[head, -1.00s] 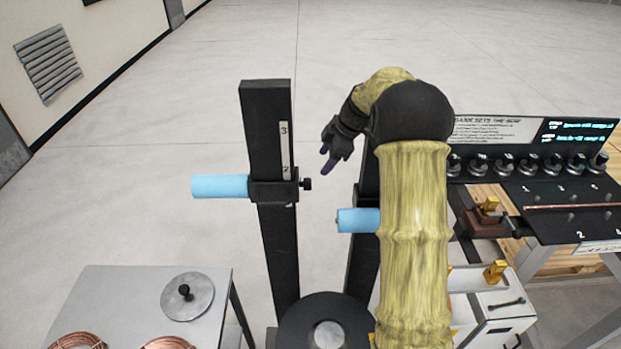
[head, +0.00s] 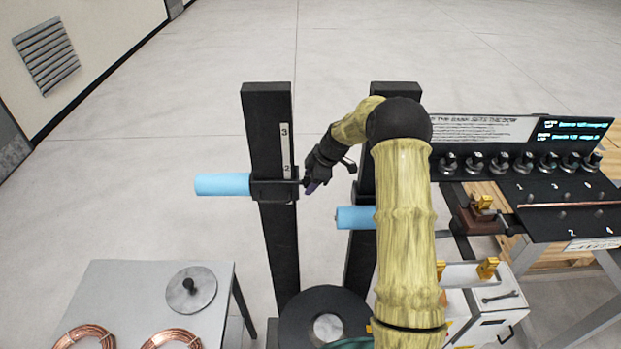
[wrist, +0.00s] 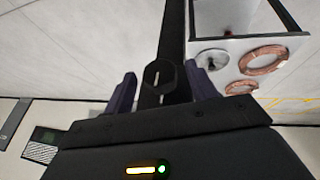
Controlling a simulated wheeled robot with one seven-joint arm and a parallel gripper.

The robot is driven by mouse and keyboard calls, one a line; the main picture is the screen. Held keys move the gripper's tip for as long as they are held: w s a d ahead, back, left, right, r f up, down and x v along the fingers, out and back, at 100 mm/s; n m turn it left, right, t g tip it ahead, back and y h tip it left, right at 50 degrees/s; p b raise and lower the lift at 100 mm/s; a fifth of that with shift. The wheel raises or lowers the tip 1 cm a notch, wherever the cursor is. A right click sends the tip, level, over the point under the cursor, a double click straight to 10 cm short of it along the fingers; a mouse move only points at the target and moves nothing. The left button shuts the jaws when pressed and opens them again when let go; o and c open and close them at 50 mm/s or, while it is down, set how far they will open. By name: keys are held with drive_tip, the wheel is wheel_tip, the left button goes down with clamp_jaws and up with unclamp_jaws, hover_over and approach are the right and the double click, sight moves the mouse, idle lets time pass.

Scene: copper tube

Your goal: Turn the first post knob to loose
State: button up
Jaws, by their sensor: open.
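The first post (head: 270,130) is a tall black upright with a white scale marked 3 and 2. A collar (head: 272,190) on it carries a light blue cylinder (head: 222,184) out to the left. The collar's small black knob sits on its right side and is mostly hidden by my gripper (head: 312,186) in the head view. My gripper's dark purple fingers are apart at the knob's side of the collar. In the wrist view the open fingers (wrist: 161,90) stand on either side of a dark, blocky part (wrist: 158,74) in front of the post. I cannot tell whether they touch it.
A second black post (head: 395,95) with a blue cylinder (head: 356,218) stands close to the right, behind my arm. A grey table (head: 130,275) with copper coils and a round lid is at lower left. A bench with several knobs (head: 500,162) is at right.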

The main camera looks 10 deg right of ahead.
drive_tip(key=c, duration=1)
